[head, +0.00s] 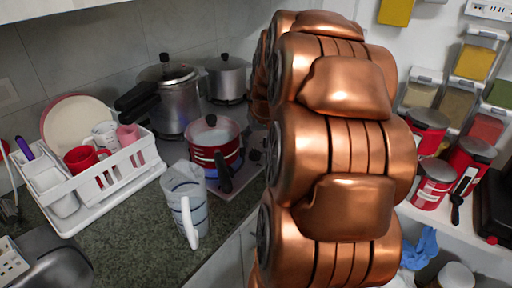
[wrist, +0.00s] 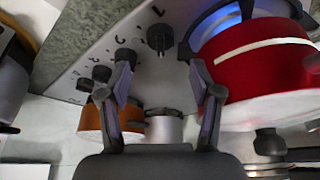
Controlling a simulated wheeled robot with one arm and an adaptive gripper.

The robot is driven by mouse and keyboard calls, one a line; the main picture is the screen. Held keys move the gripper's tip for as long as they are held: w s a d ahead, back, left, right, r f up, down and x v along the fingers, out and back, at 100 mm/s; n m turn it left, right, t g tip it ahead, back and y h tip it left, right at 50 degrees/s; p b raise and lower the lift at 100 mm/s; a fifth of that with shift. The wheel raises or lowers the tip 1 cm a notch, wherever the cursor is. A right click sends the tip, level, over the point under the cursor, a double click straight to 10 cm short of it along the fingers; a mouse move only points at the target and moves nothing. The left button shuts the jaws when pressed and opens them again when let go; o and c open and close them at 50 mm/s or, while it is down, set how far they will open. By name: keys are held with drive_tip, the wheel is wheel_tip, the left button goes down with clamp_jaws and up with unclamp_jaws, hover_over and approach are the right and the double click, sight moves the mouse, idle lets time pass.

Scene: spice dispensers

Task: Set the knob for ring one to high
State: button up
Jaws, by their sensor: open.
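In the wrist view, the light stove panel (wrist: 140,72) carries a slanted row of dark knobs with small marks. The nearest knob (wrist: 160,38) is beyond my fingertips, roughly centred between them and apart from them. Another knob (wrist: 125,58) is close to the left fingertip, and smaller-looking knobs (wrist: 101,75) run toward the lower left. I cannot tell which knob is ring one. My gripper (wrist: 162,78) is open and empty. In the head view my copper arm hides the gripper, and one dark knob (head: 255,155) shows beside it on the stove front.
A red pot (wrist: 265,65) sits close right of my gripper, with a lit blue burner (wrist: 217,22) beside it. In the head view, a pressure cooker (head: 170,100), a rear pot (head: 227,78), a jug (head: 187,200) and a dish rack (head: 95,185) crowd the counter.

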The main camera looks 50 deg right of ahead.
drive_tip(key=shift+v, duration=2.65)
drive_tip(key=n+g+y+p, duration=0.2)
drive_tip(key=n+y+p, duration=0.55)
drive_tip(key=n, duration=1.05)
approach(256, 150)
drive_tip(key=a+f+h+p, duration=0.1)
drive_tip(key=a+p, duration=0.1)
drive_tip(key=shift+d+p+x, duration=0.15)
drive_tip(key=shift+p+x, duration=0.45)
drive_tip(key=shift+x, duration=1.35)
drive_tip(key=shift+d+p+x, duration=0.1)
drive_tip(key=shift+p+x, duration=0.5)
drive_tip(key=shift+x, duration=1.35)
drive_tip(key=shift+w+f, duration=0.1)
drive_tip(key=shift+w, duration=0.05)
drive_tip(key=c, duration=1.1)
drive_tip(key=shift+f+b, duration=0.15)
drive_tip(key=shift+b, duration=0.2)
